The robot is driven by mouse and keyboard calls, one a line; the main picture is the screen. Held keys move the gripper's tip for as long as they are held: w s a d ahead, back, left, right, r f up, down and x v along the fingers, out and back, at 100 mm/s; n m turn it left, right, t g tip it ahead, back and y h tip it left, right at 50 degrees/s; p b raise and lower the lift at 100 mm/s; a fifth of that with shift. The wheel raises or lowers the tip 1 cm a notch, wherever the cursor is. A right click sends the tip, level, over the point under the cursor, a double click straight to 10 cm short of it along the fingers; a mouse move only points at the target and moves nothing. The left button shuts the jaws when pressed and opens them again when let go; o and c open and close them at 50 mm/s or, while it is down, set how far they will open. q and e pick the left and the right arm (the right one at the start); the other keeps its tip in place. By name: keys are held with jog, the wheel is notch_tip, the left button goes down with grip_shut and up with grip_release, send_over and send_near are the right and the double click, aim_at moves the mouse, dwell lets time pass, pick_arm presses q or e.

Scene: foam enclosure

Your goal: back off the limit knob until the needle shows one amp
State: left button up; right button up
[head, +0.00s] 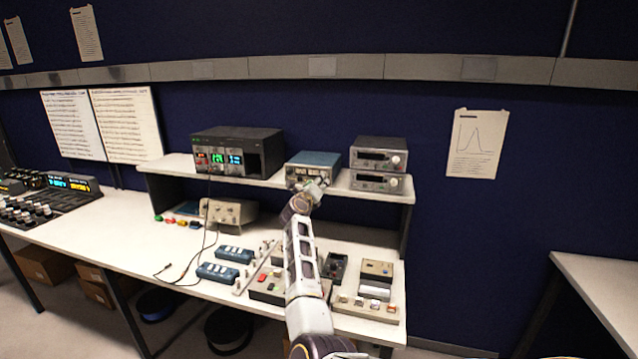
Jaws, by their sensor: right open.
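My right arm reaches up from the bottom middle, and its gripper (312,184) is at the front of a small blue-topped instrument box (314,160) on the raised shelf. The gripper is open and partly covers the box's front panel. Small controls show on that panel, but I cannot tell which is the limit knob or whether a finger touches one. I cannot make out a needle or its reading. My left gripper is not in view.
A black unit with lit displays (262,137) stands left of the blue box, and two stacked grey units (378,142) stand right. The shelf (170,165) has a beige box (228,213) below. Switch boxes and a dark cable lie on the white bench (110,240).

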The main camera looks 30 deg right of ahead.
jog(key=shift+s+a, duration=0.5)
jog(key=shift+a, duration=0.05)
